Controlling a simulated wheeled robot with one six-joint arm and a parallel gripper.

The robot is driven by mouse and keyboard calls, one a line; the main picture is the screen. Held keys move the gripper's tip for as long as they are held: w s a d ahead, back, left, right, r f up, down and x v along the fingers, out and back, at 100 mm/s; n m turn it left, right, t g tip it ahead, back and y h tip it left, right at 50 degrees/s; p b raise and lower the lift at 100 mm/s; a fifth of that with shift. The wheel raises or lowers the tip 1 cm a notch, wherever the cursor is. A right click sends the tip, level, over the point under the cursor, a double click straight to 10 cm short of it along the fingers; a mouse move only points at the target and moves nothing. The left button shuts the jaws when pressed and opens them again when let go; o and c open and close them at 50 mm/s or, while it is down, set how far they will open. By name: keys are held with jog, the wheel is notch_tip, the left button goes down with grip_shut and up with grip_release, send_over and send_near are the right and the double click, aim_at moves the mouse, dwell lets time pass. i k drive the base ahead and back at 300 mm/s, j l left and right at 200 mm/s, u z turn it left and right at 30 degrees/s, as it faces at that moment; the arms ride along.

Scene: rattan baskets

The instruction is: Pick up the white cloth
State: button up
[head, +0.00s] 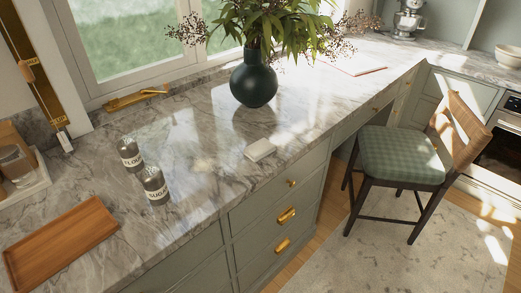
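A small white folded item (259,150), which looks like the white cloth, lies flat on the grey marble counter (195,185). It is near the counter's front edge, above the drawers and in front of the dark vase. Nothing touches it or covers it. My gripper is not in view.
A dark green vase with leafy branches (253,85) stands behind the cloth. FLOUR (130,155) and SUGAR (155,187) jars and a wooden tray (62,245) are to the left. A chair with a green seat (402,155) stands at right. The counter around the cloth is clear.

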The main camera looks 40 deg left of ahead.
aim_at(256, 151)
jog(key=u, duration=2.3)
